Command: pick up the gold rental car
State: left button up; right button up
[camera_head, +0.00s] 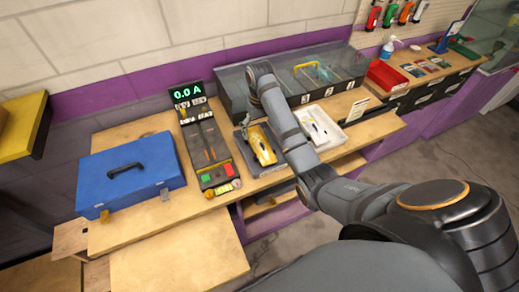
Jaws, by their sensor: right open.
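The gold car (264,149) sits on a dark pad (246,157) on the wooden bench, between the slot-track control unit and the white tray. My right arm reaches in from the lower right, and its forearm passes just right of the car. My right gripper (246,123) is small and dark, by the far left end of the car. It is open, partly hidden by my arm, and I cannot tell whether it touches the car. My left gripper is not in view.
A blue toolbox (130,172) stands at the left, next to the control unit (205,150) with a green "0.0 A" display. A white tray (319,128) lies right of my arm. A long grey case (335,68) stands behind, and a red bin (387,75) farther right.

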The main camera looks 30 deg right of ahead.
aim_at(260, 142)
notch_tip(260, 142, down, 3)
jog(key=shift+w+f+b, duration=0.1)
jog(key=shift+w+b, duration=0.05)
jog(key=shift+b, duration=0.65)
notch_tip(260, 142, down, 5)
jog(key=b, duration=0.4)
jog(key=shift+b, duration=0.4)
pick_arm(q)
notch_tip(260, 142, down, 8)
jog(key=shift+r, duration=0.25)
pick_arm(e)
jog(key=shift+c, duration=0.5)
jog(key=shift+r, duration=0.2)
jog(key=c, duration=1.3)
jog(key=shift+o, duration=0.2)
